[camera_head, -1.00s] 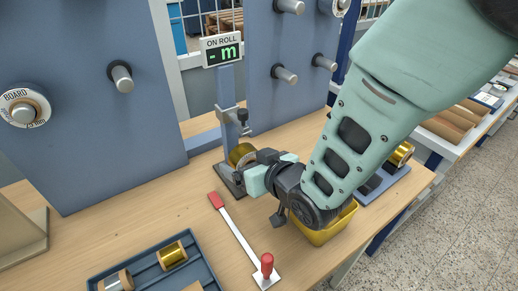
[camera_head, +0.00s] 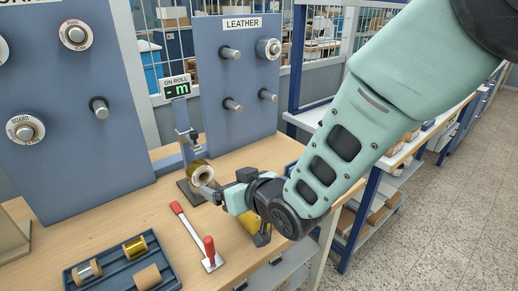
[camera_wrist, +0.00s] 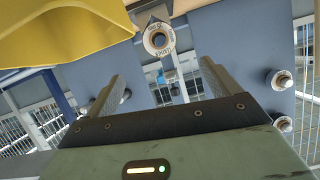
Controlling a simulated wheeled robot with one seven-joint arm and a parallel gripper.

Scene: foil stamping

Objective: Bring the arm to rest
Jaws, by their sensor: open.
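My gripper (camera_head: 216,192) is at the end of my pale green arm, low over the bench. In the wrist view its two fingers (camera_wrist: 162,80) stand wide apart with nothing between them. A gold foil roll (camera_head: 199,170) sits on the measuring stand (camera_head: 184,142), just beyond the fingers in the head view. In the wrist view its round labelled end (camera_wrist: 158,40) faces me, ahead of the fingers and apart from them. The ON ROLL display (camera_head: 176,87) above the stand reads "- m".
A red-handled lever (camera_head: 209,247) and a blue tray (camera_head: 80,281) with several rolls lie in front. Blue peg boards (camera_head: 245,60) stand behind.

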